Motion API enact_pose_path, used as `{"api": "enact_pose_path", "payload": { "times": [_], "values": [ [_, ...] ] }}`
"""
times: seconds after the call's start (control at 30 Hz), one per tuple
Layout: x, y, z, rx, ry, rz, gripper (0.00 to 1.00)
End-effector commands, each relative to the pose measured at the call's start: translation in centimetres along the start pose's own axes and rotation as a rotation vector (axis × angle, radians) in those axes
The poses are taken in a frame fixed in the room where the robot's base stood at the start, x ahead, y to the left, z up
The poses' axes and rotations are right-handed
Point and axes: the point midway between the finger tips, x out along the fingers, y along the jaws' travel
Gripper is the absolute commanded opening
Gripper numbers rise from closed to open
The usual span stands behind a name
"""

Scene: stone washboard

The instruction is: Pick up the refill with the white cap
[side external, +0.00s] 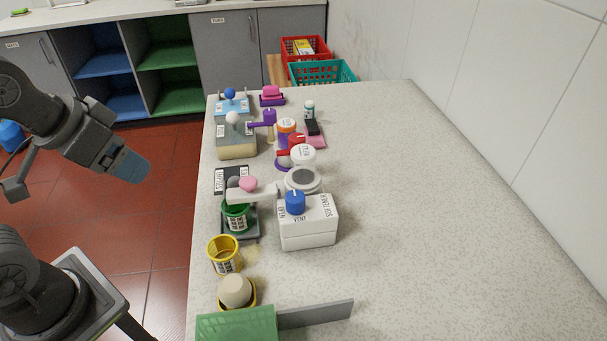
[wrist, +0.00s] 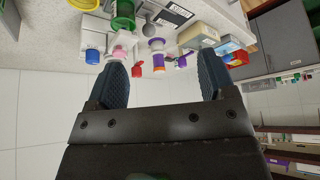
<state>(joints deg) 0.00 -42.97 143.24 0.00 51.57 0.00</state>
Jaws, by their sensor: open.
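A round container with a white, lettered cap (side external: 303,154) stands mid-counter in the side view, just behind a round grey-white disc. A similar container with an orange cap (side external: 287,125) stands behind it, and a red piece (side external: 296,141) sits between them. A small bottle with a pale cap (side external: 309,107) stands further back. My gripper (side external: 138,166) is in the air left of the counter, well away from these. In the wrist view my gripper (wrist: 164,80) is open and empty, with an orange-and-purple container (wrist: 158,58) beyond the fingers. I cannot clearly pick out the white cap there.
A white box with a blue knob (side external: 309,226) stands in front of the white-capped container. A green cup (side external: 236,216), a yellow cup (side external: 224,255) and a green block (side external: 238,325) line the left edge. The counter's right side is clear, beside a wall.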

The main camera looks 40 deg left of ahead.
Motion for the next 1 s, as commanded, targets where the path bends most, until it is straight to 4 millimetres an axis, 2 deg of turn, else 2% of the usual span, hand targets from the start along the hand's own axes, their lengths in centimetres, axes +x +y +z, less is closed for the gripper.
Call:
{"api": "enact_pose_path", "payload": {
  "times": [0.13,0.23,0.4,0.53,0.67,0.8,1.0],
  "values": [
    [-0.1,0.1,-0.4,-0.019,-0.005,0.002,0.76],
    [-0.5,0.5,-1.9,-0.102,-0.034,0.009,0.76],
    [-1.0,2.3,-7.2,-0.399,-0.131,0.006,0.76],
    [-0.5,4.4,-11.5,-0.669,-0.215,-0.031,0.76],
    [0.8,7.0,-15.3,-0.934,-0.289,-0.100,0.76],
    [3.0,10.2,-18.6,-1.208,-0.347,-0.203,0.76],
    [6.1,13.9,-21.0,-1.497,-0.376,-0.345,0.76]
  ]
}}
